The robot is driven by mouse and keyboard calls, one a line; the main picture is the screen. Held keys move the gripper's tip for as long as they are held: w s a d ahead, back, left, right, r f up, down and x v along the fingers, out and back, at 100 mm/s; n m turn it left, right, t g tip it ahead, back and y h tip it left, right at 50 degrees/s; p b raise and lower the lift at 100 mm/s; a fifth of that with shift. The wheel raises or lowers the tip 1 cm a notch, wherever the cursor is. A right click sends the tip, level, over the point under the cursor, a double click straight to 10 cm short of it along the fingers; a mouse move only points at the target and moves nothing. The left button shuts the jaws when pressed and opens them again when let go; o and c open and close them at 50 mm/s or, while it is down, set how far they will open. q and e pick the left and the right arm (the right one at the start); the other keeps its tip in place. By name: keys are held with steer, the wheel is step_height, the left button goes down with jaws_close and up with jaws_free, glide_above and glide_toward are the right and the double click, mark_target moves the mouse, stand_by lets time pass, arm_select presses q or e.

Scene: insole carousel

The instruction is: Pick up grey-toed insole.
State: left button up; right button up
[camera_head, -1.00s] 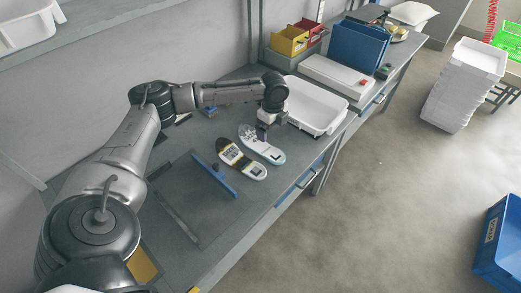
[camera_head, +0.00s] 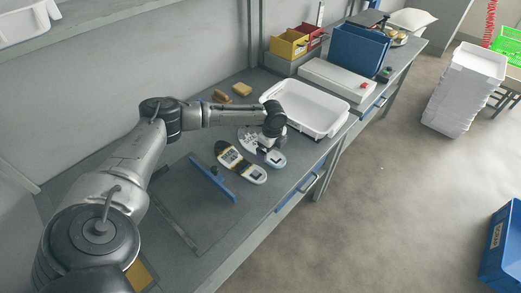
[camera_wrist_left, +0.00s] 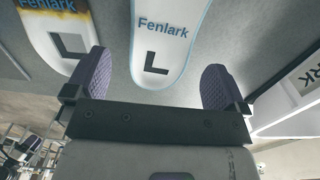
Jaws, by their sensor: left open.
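The pale insole (camera_head: 246,137), with a greyish toe and light blue rim, lies flat on the grey bench, partly hidden by my left arm. In the left wrist view its heel half (camera_wrist_left: 161,42) shows "Fenlark" and a dark L. My left gripper (camera_head: 268,148) is above this insole. Its purple fingers (camera_wrist_left: 155,85) are open, one on each side of the heel end, with nothing gripped. A second insole (camera_head: 241,164), with a black and yellow toe, lies just left of it. My right gripper is not in view.
A white tray (camera_head: 306,105) stands behind and right of the insoles. A blue bar (camera_head: 212,179) lies to their left. Two tan blocks (camera_head: 242,89) lie at the back. Yellow (camera_head: 288,43) and red bins, and a blue bin (camera_head: 359,48), stand farther back.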

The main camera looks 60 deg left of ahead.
arm_select(q)
step_height(320, 180, down, 3)
steer(key=shift+r, duration=0.15)
steer(key=c, duration=1)
